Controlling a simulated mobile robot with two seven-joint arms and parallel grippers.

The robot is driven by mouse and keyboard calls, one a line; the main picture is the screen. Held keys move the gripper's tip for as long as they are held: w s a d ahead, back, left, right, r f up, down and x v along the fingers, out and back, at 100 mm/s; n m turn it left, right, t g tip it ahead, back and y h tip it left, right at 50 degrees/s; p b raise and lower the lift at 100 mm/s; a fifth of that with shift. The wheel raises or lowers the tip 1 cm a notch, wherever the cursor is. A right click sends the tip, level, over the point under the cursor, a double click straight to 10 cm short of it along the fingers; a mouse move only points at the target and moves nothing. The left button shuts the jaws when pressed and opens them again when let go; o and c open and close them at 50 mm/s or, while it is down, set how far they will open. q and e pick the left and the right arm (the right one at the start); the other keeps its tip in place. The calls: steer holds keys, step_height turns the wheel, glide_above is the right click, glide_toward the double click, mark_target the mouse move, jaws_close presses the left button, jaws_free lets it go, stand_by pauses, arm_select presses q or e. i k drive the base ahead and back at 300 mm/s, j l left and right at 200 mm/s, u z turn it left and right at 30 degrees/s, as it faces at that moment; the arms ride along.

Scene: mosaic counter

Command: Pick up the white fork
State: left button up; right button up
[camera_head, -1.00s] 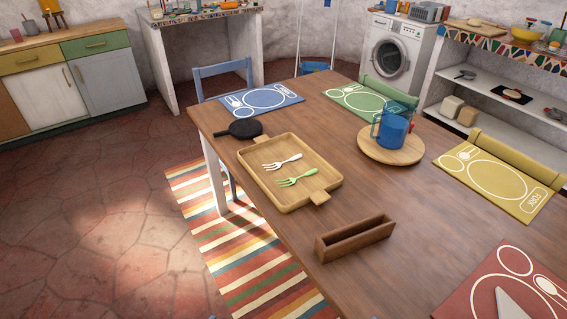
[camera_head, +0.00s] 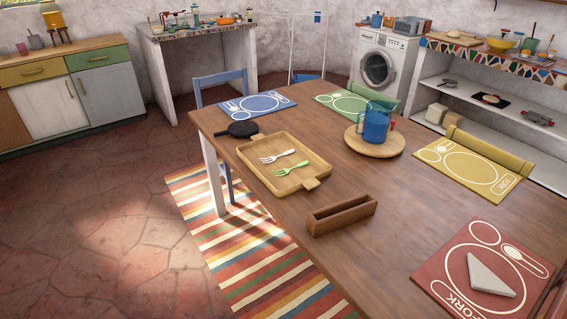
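The white fork (camera_head: 277,156) lies flat in a wooden tray (camera_head: 310,157) near the left end of the brown table. A green fork (camera_head: 291,168) lies in the same tray, just in front of the white one and apart from it. Both forks are unobstructed. Neither of my grippers is in view.
A black pan (camera_head: 241,129) lies behind the tray. An empty-looking wooden box (camera_head: 342,215) stands in front of it. A blue jug (camera_head: 376,124) stands on a round board (camera_head: 367,147) to the right. Placemats line the table. The striped rug (camera_head: 240,247) floor side is clear.

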mark_target(292, 151)
steer(key=z, duration=0.4)
steer(key=j+z, duration=0.15)
steer(key=z, duration=0.25)
steer(key=j+z, duration=0.1)
steer(key=z, duration=0.3)
steer(key=j+z, duration=0.75)
steer(key=j, duration=0.25)
steer(key=j+z, duration=0.1)
steer(key=j, duration=0.25)
steer(key=k+j+z, duration=0.1)
steer(key=j, duration=0.25)
steer(key=k+j+z, duration=0.1)
steer(key=j, duration=0.25)
steer(key=k, duration=0.05)
